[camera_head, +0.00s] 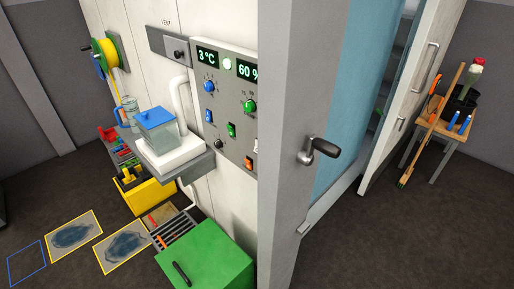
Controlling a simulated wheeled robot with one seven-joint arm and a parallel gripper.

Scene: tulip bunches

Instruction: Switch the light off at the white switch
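A grey control panel (222,108) is on the white wall left of the grey door edge. It has two displays reading 3 °C and 60 %. A round pale lamp (227,64) sits between the displays. A green switch (231,130) and an orange switch (256,145) are to the right. My gripper is not in view.
A green box (206,255) stands on the floor below. A shelf holds a blue-lidded container (158,130). A wooden stool (449,132) with tools stands right. Floor at front right is clear.

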